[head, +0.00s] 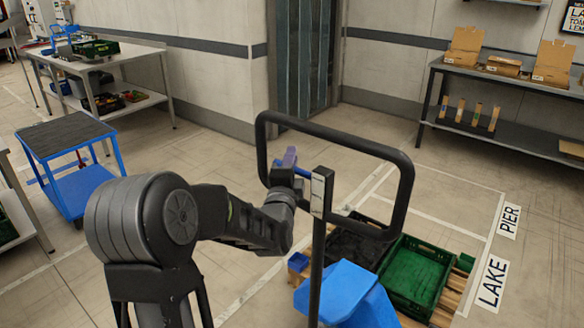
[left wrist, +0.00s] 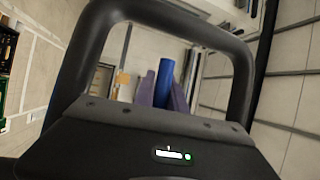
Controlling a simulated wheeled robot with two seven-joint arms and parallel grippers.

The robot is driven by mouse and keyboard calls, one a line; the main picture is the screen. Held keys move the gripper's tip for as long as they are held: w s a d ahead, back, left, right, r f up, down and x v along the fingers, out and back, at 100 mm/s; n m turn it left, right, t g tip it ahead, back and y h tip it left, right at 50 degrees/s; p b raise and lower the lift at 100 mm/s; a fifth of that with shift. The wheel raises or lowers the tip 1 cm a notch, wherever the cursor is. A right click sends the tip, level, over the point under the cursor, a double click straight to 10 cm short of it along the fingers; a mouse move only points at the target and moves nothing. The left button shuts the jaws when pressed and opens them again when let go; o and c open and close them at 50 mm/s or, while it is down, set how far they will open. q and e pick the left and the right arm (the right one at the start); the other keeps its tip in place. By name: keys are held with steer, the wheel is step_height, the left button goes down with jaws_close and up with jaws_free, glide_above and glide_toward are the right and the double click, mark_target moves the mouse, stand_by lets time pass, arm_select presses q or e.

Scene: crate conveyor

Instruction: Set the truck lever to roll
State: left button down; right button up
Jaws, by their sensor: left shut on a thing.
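The pallet truck's black loop handle (head: 408,190) stands upright in the middle of the head view, above its blue body (head: 345,292). My left gripper (head: 290,158), with purple fingers, is at the left part of the loop. It is shut on the blue lever (head: 303,172). In the left wrist view the blue lever (left wrist: 165,78) stands between the two purple fingers (left wrist: 164,92). Which setting the lever is at cannot be told. My right gripper is not in view.
A green crate (head: 418,270) and a dark crate lie on a wooden pallet (head: 447,305) beyond the truck. A blue cart (head: 70,137) and a workbench (head: 125,57) stand at the left. A shelf with cardboard boxes (head: 465,50) stands back right. The floor between is clear.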

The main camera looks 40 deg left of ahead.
arm_select(q)
steer(key=c, duration=1.4)
jaws_free()
steer(key=shift+o, duration=0.2)
steer(key=b+v, duration=0.2)
steer(key=v, duration=0.6)
